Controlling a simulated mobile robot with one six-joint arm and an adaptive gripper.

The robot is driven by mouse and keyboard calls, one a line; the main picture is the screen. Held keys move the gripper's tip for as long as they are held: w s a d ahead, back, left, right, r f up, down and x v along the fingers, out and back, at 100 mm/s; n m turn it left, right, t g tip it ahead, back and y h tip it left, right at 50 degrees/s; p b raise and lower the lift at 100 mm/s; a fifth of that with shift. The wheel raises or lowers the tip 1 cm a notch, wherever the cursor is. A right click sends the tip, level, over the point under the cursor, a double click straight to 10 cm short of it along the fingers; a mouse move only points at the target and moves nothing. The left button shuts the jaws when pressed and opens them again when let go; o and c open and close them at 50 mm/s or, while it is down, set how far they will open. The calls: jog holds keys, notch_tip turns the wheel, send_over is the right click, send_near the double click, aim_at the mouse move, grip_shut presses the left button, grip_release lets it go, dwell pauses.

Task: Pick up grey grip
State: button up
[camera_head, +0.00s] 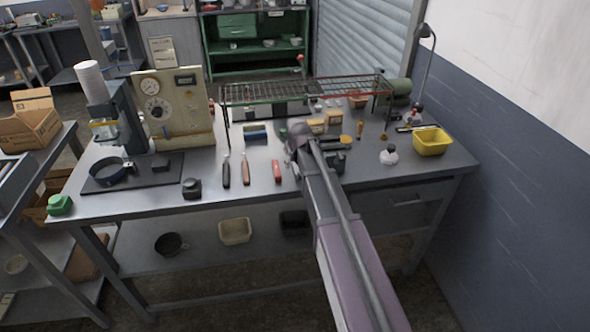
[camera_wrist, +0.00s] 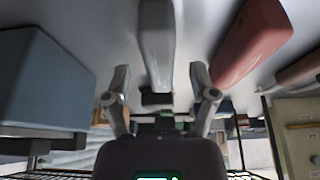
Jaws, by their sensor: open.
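The grey grip (camera_wrist: 157,45) shows at the top middle of the wrist view, lying on the grey tabletop. My gripper (camera_wrist: 160,84) is open, with one finger to each side of the grip's line and a gap to each. The fingers do not touch it in this view. In the head view my arm reaches over the table and its end (camera_head: 298,138) is above the middle of the bench. There the grey grip is mostly or wholly hidden by my arm, and the fingertips cannot be made out.
A red grip (camera_wrist: 250,45) lies close beside the grey one; it also shows in the head view (camera_head: 277,171). Brown (camera_head: 245,169) and black (camera_head: 226,170) grips lie further left. A blue-grey block (camera_wrist: 42,80) is near the other finger. A wire rack (camera_head: 300,92) stands behind.

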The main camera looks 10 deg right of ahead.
jog(key=shift+f, duration=0.25)
dwell(0.4)
grip_shut()
dwell(0.4)
